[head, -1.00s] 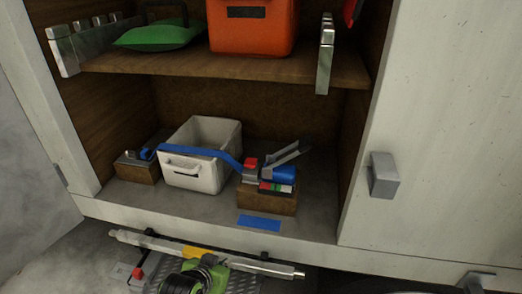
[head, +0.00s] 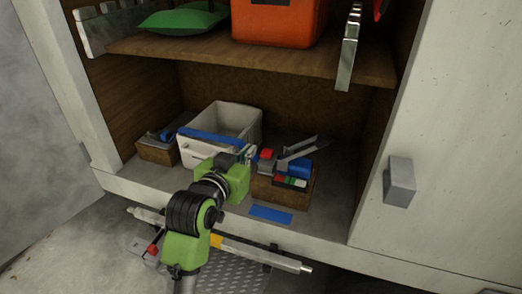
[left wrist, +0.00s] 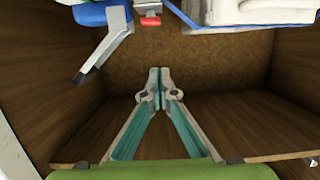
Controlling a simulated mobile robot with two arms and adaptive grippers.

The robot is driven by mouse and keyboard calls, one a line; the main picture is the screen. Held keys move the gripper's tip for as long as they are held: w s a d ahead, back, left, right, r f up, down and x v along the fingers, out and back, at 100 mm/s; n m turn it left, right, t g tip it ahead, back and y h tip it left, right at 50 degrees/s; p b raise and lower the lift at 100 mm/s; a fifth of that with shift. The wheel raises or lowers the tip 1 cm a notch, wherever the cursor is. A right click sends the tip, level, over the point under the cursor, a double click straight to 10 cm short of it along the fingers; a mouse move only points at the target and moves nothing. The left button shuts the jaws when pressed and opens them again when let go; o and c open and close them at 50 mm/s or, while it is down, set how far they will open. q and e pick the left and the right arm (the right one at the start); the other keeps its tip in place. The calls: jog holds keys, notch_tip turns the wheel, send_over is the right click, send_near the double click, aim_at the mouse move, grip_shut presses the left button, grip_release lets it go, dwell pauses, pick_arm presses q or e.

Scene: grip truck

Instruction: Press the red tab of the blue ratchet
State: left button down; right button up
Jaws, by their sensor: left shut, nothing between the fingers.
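The blue ratchet (head: 297,168) sits on a small wooden block (head: 270,186) on the lower shelf, with its grey metal handle raised to the right. Its red tab (head: 267,154) is on its left side. In the left wrist view the red tab (left wrist: 150,21) and the ratchet's blue part (left wrist: 90,12) show at the top edge. My left gripper (head: 247,151) is shut and empty, just left of the red tab in the head view. Its closed fingertips (left wrist: 160,75) appear apart from the tab in the left wrist view. My right gripper is not in view.
A white bin (head: 250,122) with a blue strap (head: 210,139) across its front stands left of the ratchet. Another wooden block (head: 155,153) is at the far left. The upper shelf (head: 200,50) overhangs, bearing an orange container (head: 275,22). Blue tape (head: 271,214) marks the front ledge.

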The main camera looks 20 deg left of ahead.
pick_arm(q)
jog(key=p, duration=0.2)
send_over(261, 155)
jog(key=shift+s+f, duration=0.2)
jog(key=shift+f, duration=0.35)
jog(key=shift+s+f, duration=0.15)
jog(key=shift+f, duration=0.35)
notch_tip(261, 155, down, 3)
jog(key=shift+w+f, duration=0.1)
jog(key=shift+f, duration=0.5)
jog(key=shift+f, duration=1)
